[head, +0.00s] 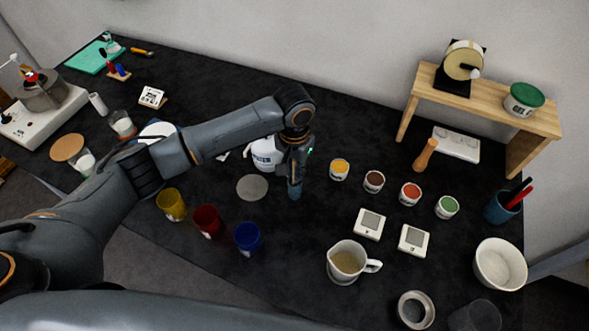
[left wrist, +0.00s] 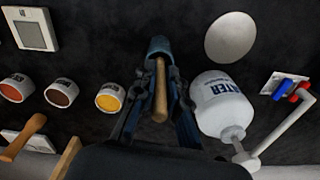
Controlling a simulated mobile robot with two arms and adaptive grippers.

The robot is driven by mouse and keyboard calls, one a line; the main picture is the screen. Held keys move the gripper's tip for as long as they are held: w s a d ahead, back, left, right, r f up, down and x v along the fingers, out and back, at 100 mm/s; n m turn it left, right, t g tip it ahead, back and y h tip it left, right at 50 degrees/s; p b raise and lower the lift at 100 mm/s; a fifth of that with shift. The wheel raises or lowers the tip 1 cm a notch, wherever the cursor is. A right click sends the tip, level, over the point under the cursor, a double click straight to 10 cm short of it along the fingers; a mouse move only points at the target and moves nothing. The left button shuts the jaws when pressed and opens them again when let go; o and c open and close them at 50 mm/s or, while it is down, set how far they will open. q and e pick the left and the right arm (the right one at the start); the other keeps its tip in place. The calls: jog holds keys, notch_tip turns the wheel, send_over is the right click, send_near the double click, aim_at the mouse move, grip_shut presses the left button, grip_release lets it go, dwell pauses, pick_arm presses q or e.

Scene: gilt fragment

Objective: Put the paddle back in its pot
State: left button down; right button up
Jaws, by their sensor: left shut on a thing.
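My left gripper (head: 294,185) is shut on the wooden paddle (left wrist: 160,95), seen between its fingers in the left wrist view. The paddle's lower end meets a blue cylindrical piece (left wrist: 160,48), which also shows below the fingers in the head view (head: 295,193). I cannot tell whether this is a small pot around the paddle or part of it. A larger blue pot (head: 499,210) stands at the right with red and black tools in it. My right gripper is not in view.
A white water bottle (left wrist: 220,105) stands close beside the left gripper. Several paint pots, including a yellow one (head: 340,169), stand to the right. Coloured cups, including a blue one (head: 247,238), stand in front. A jug (head: 346,262) and a white bowl (head: 499,265) stand front right.

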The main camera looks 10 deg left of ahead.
pick_arm(q)
jog(key=c, duration=1.3)
grip_release()
jog(key=shift+r+p, duration=0.1)
jog(key=shift+p, duration=0.65)
jog(key=shift+f, duration=0.2)
